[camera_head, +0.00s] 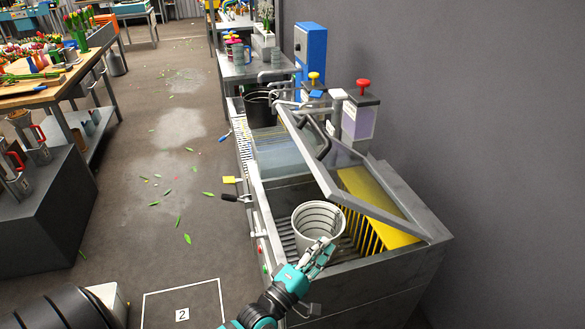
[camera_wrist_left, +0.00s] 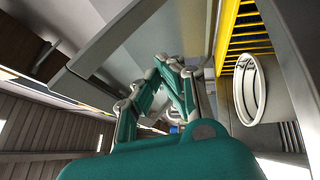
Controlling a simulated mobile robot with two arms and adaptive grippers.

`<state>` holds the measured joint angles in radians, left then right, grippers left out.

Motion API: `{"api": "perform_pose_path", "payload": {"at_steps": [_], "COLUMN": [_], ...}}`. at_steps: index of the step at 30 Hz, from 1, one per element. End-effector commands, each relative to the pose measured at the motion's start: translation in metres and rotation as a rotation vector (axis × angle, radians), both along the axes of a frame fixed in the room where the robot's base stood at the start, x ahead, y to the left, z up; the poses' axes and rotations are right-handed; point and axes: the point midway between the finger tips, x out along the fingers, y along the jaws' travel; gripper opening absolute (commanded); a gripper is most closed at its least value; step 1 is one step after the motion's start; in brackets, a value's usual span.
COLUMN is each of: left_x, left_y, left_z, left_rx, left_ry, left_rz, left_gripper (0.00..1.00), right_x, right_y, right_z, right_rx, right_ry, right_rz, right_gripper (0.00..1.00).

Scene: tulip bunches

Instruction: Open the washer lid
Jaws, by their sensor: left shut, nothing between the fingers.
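The washer (camera_head: 380,275) is a grey metal basin at the right in the head view. Its lid (camera_head: 385,209) is a grey frame with a clear pane and a dark handle (camera_head: 316,136). The lid is tilted, with its left side raised above the basin. A white bucket (camera_head: 309,236) stands inside on slats; a round white rim also shows in the wrist view (camera_wrist_left: 238,90). My left gripper (camera_head: 322,250) is shut and empty at the washer's near side, overlapping the bucket in the picture. Whether it touches the lid or bucket is unclear. My right gripper is not in view.
A yellow slatted panel (camera_head: 369,207) is inside the washer. A small black lever (camera_head: 232,198) juts from its left side. A black bucket (camera_head: 258,106) stands beyond it, and dispensers (camera_head: 360,117) stand by the wall. The floor to the left is open, with scattered leaves.

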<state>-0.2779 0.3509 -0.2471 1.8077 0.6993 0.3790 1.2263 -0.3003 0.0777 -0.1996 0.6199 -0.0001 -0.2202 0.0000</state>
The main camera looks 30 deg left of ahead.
Motion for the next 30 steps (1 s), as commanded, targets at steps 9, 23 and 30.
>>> {"api": "perform_pose_path", "payload": {"at_steps": [9, 23, 30], "left_x": [-0.009, 0.028, 0.067], "left_y": [0.111, 0.138, 0.151], "left_z": [0.029, 0.068, 0.096], "left_rx": [-0.513, -0.561, -0.56], "left_ry": [-0.365, -0.42, -0.419], "left_rz": [0.179, 0.193, 0.193], "left_gripper": [0.0, 0.0, 0.0], "right_x": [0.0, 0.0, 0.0], "right_y": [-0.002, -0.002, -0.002], "right_z": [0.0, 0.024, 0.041], "right_rx": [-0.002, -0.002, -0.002], "right_ry": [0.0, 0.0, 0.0], "right_rz": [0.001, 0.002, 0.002], "right_gripper": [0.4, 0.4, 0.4]}}
